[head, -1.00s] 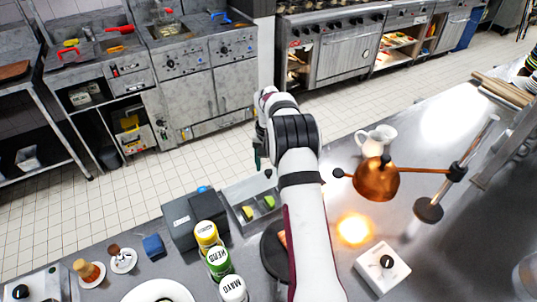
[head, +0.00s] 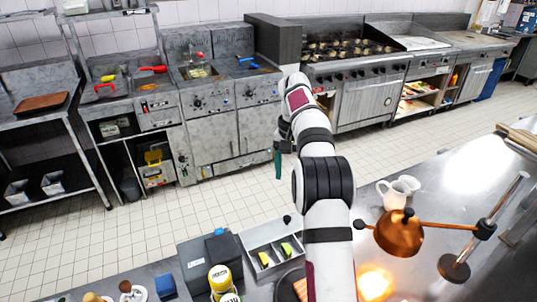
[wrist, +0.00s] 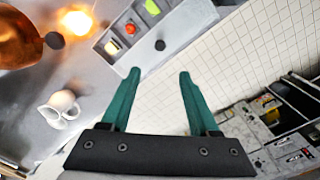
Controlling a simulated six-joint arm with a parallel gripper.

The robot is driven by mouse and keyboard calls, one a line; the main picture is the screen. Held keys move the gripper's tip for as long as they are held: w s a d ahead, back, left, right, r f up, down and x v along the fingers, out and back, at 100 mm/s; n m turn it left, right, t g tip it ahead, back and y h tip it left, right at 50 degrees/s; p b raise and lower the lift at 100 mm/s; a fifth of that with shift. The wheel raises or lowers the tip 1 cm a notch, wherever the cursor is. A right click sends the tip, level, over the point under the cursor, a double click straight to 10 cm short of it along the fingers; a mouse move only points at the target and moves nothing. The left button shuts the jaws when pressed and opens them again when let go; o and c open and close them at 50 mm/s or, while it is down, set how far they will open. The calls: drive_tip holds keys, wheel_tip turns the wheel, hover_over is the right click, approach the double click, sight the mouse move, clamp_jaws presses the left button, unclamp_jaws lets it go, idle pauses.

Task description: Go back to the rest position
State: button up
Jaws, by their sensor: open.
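My gripper (wrist: 159,76) is open and empty. Its two teal fingers stand apart in the wrist view, with a metal tray and the tiled floor beyond them. In the head view my gripper (head: 278,165) hangs past the counter's far edge, above the floor, with its fingers seen edge-on. My white arm reaches up and away from the counter.
The copper heat lamp (head: 398,234) stands right of my arm, with white pitchers (head: 393,194) behind it. A metal tray (head: 258,240) with yellow-green wedges lies left of my arm, near squeeze bottles (head: 220,279). Fryers (head: 212,115) and a range stand across the open floor.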

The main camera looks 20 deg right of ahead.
drive_tip(key=s+a+r+n+y, duration=0.1)
drive_tip(key=s+a+r, duration=0.3)
drive_tip(key=s+a, duration=0.4)
drive_tip(key=s+a+r+n, duration=0.1)
drive_tip(key=s+a+r, duration=0.2)
drive_tip(key=s+a, duration=0.55)
drive_tip(key=s+a+f, duration=0.3)
drive_tip(key=s, duration=0.6)
drive_tip(key=s+a+f+n, duration=0.1)
drive_tip(key=s+a+f, duration=0.3)
drive_tip(key=s, duration=0.6)
drive_tip(key=shift+a+y, duration=0.25)
drive_tip(key=shift+y, duration=0.15)
